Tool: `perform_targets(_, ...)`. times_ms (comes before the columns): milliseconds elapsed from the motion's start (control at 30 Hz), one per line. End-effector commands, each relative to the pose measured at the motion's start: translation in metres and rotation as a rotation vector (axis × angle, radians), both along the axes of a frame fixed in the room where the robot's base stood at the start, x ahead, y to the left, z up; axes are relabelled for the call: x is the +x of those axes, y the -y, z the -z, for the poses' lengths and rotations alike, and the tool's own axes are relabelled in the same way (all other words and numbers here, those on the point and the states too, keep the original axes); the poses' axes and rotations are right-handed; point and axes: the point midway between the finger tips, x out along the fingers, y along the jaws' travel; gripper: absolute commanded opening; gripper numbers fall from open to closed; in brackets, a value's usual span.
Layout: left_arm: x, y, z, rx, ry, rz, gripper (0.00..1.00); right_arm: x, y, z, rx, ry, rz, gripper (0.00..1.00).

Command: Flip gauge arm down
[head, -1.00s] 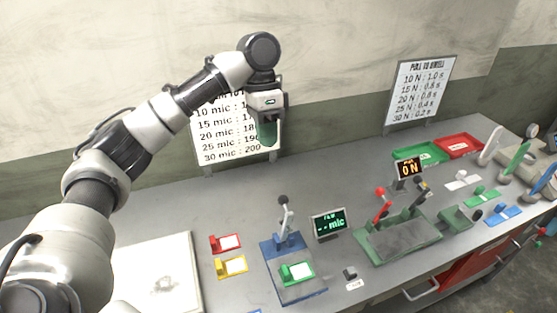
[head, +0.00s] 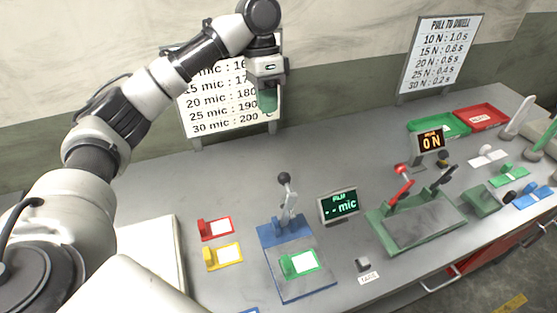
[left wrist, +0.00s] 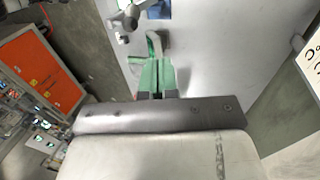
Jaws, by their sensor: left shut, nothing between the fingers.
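The film gauge has a blue base (head: 303,287) on the grey bench. Its grey gauge arm (head: 290,205) stands upright, with a black ball knob (head: 284,178) on top. A green-framed sample card (head: 300,263) lies on the base in front of the arm. My left gripper (head: 268,104) hangs in the air above and behind the gauge, apart from it. Its green fingers (left wrist: 157,77) are shut and empty in the left wrist view. A small part of the blue base (left wrist: 159,10) shows at that view's top edge. My right gripper is out of view.
A display (head: 339,206) reading "-- mic" stands right of the gauge. Red (head: 215,228) and yellow (head: 222,257) framed cards lie to its left. A green pull tester (head: 415,222) stands further right. A settings sign (head: 221,105) stands behind my gripper.

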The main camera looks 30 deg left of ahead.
Motion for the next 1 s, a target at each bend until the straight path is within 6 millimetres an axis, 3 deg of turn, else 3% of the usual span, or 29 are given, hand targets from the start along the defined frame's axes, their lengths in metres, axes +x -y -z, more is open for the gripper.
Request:
perform_targets(367, -0.002, 0.003, 0.011, -0.001, -0.004, 0.003, 0.00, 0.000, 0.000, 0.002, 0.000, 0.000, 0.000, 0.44)
perform_targets(600, -0.011, 0.011, 0.052, -0.001, -0.007, 0.002, 0.00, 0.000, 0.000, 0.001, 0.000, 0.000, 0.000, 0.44)
perform_targets(833, -0.020, 0.020, 0.096, 0.001, -0.004, 0.000, 0.00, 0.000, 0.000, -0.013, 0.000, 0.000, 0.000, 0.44)
perform_targets(1000, -0.036, 0.039, 0.099, 0.001, -0.001, 0.003, 0.00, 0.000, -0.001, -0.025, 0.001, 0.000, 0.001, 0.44)
